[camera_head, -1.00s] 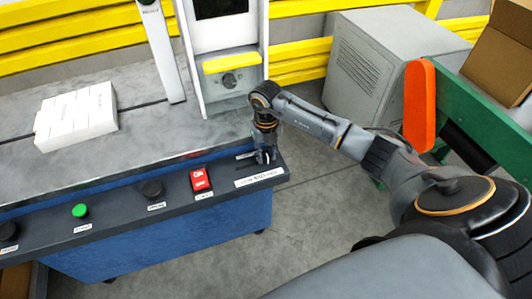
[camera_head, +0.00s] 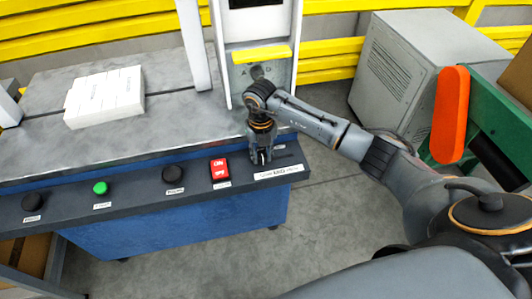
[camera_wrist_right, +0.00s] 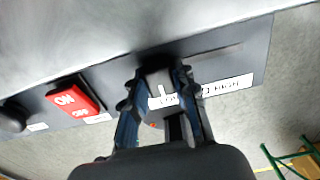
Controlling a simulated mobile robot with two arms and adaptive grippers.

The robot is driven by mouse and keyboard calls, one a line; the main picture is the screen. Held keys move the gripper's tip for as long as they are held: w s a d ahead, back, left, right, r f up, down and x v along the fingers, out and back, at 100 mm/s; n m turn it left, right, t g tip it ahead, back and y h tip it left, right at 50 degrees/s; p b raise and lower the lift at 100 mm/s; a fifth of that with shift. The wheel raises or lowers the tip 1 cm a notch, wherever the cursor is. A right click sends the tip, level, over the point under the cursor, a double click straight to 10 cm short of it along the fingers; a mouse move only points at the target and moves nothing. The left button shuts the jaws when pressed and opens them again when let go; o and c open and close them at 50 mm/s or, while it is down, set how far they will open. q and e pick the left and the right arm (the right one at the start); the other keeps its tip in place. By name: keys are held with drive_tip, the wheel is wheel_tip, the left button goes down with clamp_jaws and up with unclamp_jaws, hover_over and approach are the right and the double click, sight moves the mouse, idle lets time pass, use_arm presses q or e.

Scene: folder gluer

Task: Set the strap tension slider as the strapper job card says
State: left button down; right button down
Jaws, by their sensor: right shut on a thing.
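The strap tension slider sits at the right end of the dark control panel (camera_head: 140,196). Its label strip (camera_head: 278,173) reads LOW, MID and HIGH from left to right; in the right wrist view, a finger partly covers the strip (camera_wrist_right: 230,85). My right gripper (camera_head: 260,157) points down at the panel and is shut on the dark slider knob (camera_wrist_right: 157,82), near the LOW end. The slot runs bare to the right of the fingers. I see no readable job card. My left gripper is out of view.
Left of the slider are a red ON/OFF switch (camera_head: 220,169), a black knob (camera_head: 173,174) and a green button (camera_head: 100,188). A white stack of boxes (camera_head: 105,97) lies on the grey tabletop. The strapper frame (camera_head: 226,70) stands behind my gripper.

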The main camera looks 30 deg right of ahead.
sight(260, 154)
drive_tip(key=c, duration=1)
unclamp_jaws()
drive_tip(key=shift+w+a, duration=0.1)
drive_tip(key=shift+a, duration=0.2)
drive_tip(key=shift+c, duration=0.2)
drive_tip(key=shift+d+r, duration=0.15)
drive_tip(key=shift+r, duration=0.4)
wheel_tip(260, 154, up, 11)
